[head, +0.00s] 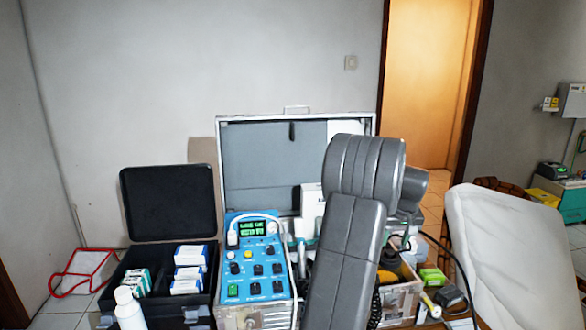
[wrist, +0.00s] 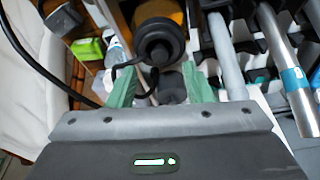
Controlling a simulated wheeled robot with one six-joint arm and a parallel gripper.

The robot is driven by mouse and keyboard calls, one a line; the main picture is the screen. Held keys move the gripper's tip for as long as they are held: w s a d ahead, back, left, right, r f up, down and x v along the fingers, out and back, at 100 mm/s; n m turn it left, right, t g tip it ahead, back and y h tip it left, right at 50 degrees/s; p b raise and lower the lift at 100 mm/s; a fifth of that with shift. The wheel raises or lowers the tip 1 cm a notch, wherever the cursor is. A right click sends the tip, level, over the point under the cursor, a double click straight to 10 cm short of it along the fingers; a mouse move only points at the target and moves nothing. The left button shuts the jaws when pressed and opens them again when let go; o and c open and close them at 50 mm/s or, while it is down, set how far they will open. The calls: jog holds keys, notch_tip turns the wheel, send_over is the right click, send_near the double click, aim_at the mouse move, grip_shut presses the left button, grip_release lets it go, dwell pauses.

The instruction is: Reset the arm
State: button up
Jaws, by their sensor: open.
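My gripper (wrist: 160,86) shows in the wrist view with its two green fingers apart, open. Between and beyond the fingers are a dark round-ended cylinder with an amber body (wrist: 160,35) and a smaller dark cylinder (wrist: 172,87). I see nothing clearly held, and cannot tell whether the fingers touch anything. In the head view my grey arm rises in front of the open silver case (head: 296,117) and hides part of its contents. My gripper is hidden there behind the arm.
The blue dental control unit (head: 258,262) stands left of my arm. An open black case (head: 168,204) with small boxes and a white bottle (head: 128,309) are further left. A white chair (head: 505,250) is at right. Metal tubes (wrist: 285,60) crowd the wrist view's right side.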

jog(key=x, duration=0.4)
jog(key=shift+w+f, duration=0.1)
jog(key=shift+f, duration=0.2)
jog(key=shift+r, duration=0.15)
jog(key=v, duration=1.3)
send_near(390, 251)
jog(key=x, duration=0.7)
jog(key=shift+w+f+p, duration=0.2)
jog(key=shift+f+p, duration=0.1)
notch_tip(390, 251, up, 7)
jog(key=p, duration=0.4)
